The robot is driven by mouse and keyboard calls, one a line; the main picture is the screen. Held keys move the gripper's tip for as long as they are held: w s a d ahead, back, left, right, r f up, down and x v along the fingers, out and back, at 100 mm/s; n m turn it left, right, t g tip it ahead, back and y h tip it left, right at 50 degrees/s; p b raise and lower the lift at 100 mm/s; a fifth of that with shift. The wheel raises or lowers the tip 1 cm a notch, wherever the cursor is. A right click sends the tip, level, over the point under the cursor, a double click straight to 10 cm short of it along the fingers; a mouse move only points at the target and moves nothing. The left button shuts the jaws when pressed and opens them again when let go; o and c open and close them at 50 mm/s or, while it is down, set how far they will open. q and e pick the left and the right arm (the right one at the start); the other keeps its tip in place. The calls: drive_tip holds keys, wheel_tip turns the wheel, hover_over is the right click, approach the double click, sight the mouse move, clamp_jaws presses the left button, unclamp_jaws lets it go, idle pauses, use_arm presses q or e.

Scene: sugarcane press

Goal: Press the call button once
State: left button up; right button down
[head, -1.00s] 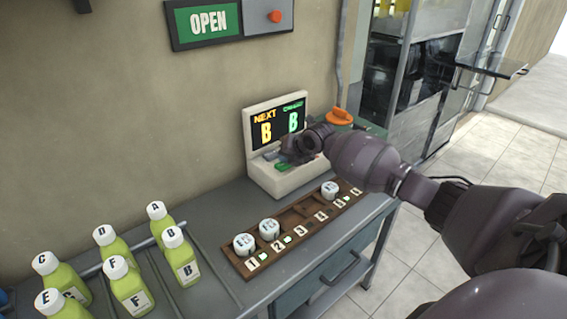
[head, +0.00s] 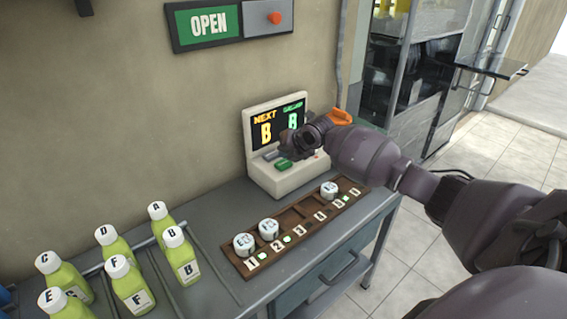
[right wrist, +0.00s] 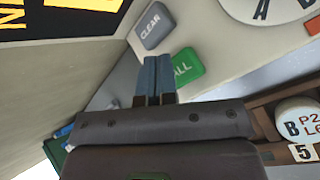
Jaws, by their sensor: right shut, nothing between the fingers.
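The call terminal (head: 280,184) is a cream box on the grey counter. Its green call button (head: 284,166) sits on the sloped front and shows in the right wrist view as a green key (right wrist: 187,67) ending in "ALL". My right gripper (head: 287,146) is shut and empty, just above the button panel. In the right wrist view its fingertips (right wrist: 158,62) cover the left part of the green key; the gap looks small, and I cannot tell contact there. The screen (head: 278,124) reads NEXT B in yellow and a green B. My left gripper is out of view.
A grey CLEAR key (right wrist: 152,25) lies beside the green key. A wooden rack (head: 297,232) with several white-topped pieces stands in front of the terminal. Several lettered green-yellow bottles (head: 130,287) stand at left. An OPEN sign (head: 208,24) hangs above.

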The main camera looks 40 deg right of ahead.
sight(286, 163)
drive_tip(key=shift+r, duration=0.1)
drive_tip(key=shift+r+p, duration=1)
drive_tip(key=shift+r, duration=1.55)
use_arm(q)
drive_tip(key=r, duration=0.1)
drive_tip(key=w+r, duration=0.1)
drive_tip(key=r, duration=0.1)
use_arm(e)
drive_tip(key=shift+f, duration=0.15)
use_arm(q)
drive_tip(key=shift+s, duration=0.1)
use_arm(e)
drive_tip(key=shift+s, duration=0.15)
